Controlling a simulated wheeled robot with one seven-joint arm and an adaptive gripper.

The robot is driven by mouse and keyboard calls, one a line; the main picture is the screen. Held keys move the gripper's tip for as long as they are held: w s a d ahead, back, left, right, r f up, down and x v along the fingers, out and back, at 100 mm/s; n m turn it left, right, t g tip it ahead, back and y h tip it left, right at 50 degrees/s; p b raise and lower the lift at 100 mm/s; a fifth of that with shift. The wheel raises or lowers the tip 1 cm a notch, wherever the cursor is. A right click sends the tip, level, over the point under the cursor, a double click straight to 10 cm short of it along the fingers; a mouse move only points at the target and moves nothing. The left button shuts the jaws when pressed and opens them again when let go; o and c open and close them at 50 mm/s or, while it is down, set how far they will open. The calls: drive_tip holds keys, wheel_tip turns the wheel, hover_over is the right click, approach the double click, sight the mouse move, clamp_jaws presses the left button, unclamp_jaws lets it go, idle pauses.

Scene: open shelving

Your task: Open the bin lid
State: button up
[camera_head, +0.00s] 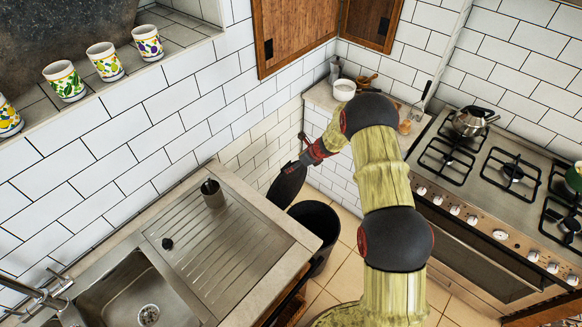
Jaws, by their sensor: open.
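The black bin (328,251) stands on the floor between the sink counter and the corner shelf, partly hidden by the counter edge. Its dark opening shows at the top. The dark lid (287,184) is raised, tilted steeply up on the bin's far left side, near the tiled wall. My gripper (303,153) is at the lid's upper edge, with its open fingers close to it. I cannot tell whether they touch the lid.
The metal sink counter (230,232), holding a steel cup (212,193), is left of the bin. A stove (470,215) with a kettle (470,121) is on the right. A corner shelf (325,97) holds a white pot (344,89) and utensils. Tiled walls stand close behind my gripper.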

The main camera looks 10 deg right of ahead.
drive_tip(key=shift+v, duration=2.05)
drive_tip(key=s+a+f+n+g, duration=0.2)
drive_tip(key=s+a+n, duration=0.1)
drive_tip(key=s+n, duration=0.4)
drive_tip(key=s+r+n+h+b, duration=0.1)
drive_tip(key=s+r+n+b, duration=0.4)
drive_tip(key=s, duration=0.8)
drive_tip(key=s+d+r+n+t+h+b, duration=0.1)
drive_tip(key=s+r+n+b, duration=0.4)
drive_tip(key=s+r+n, duration=0.4)
drive_tip(key=s+r+n+t+h+b, duration=0.1)
drive_tip(key=s+r+n+b, duration=0.4)
drive_tip(key=s+r, duration=0.7)
drive_tip(key=s+n+h, duration=0.1)
drive_tip(key=s+n, duration=0.1)
drive_tip(key=s, duration=0.4)
drive_tip(key=shift+d+r, duration=0.2)
drive_tip(key=shift+d, duration=0.2)
